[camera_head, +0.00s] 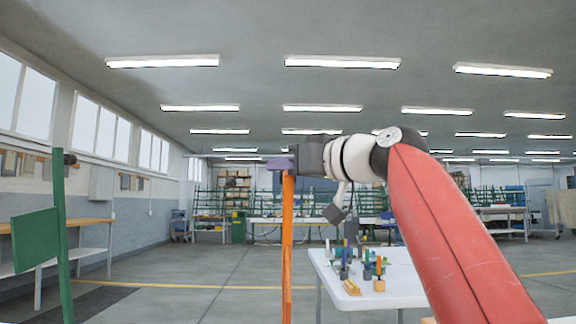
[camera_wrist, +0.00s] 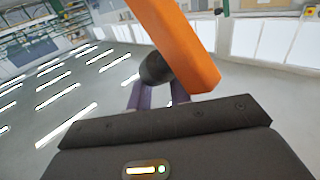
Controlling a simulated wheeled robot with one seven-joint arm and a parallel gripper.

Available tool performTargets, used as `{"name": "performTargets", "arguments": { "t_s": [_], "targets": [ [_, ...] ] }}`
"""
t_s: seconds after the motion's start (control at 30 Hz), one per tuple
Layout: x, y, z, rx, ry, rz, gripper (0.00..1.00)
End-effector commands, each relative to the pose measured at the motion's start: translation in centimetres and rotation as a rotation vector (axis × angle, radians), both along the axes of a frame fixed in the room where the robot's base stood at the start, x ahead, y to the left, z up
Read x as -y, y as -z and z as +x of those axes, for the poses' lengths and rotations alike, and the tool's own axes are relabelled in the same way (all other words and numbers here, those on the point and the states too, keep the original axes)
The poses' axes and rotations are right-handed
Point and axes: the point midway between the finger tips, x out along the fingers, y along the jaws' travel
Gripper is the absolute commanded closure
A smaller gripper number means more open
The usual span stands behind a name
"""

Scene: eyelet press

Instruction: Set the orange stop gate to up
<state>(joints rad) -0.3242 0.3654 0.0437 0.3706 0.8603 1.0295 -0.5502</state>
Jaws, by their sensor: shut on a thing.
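The orange stop gate (camera_head: 287,250) shows in the head view as a long narrow bar, near vertical, its lower end cut off by the frame. My gripper (camera_head: 280,164), with purple fingers, is at the bar's top end. In the wrist view the orange bar (camera_wrist: 180,40) runs diagonally, with a dark round knob (camera_wrist: 156,68) beside its near end. The purple fingers (camera_wrist: 158,94) are shut on this knob, which hides their tips. The gate's pivot is not in view.
A green post (camera_head: 60,225) with a green panel (camera_head: 35,240) and a dark knob stands at left. A white table (camera_head: 385,290) with several small coloured parts is at centre right, under my arm. A workbench (camera_head: 70,225) lines the left wall. Grey floor between is clear.

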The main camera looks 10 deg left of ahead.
Motion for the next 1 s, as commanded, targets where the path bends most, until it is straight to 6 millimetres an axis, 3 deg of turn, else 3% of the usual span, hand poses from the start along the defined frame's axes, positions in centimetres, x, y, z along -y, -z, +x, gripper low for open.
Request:
{"name": "performTargets", "arguments": {
  "t_s": [0.03, 0.27, 0.3, 0.5, 0.8, 1.0],
  "targets": [
    [0.0, 1.6, 1.6, -0.023, 0.017, -0.025, 1.0],
    [0.1, 1.7, 1.6, -0.023, 0.018, -0.026, 1.0],
    [0.1, 1.7, 1.6, -0.023, 0.019, -0.026, 0.79],
    [0.0, 1.7, 1.6, -0.023, 0.016, -0.026, 0.53],
    [0.0, 1.7, 1.4, -0.021, 0.013, -0.026, 0.53],
    [2.3, 1.7, 0.2, -0.018, 0.018, -0.021, 0.53]
  ]
}}
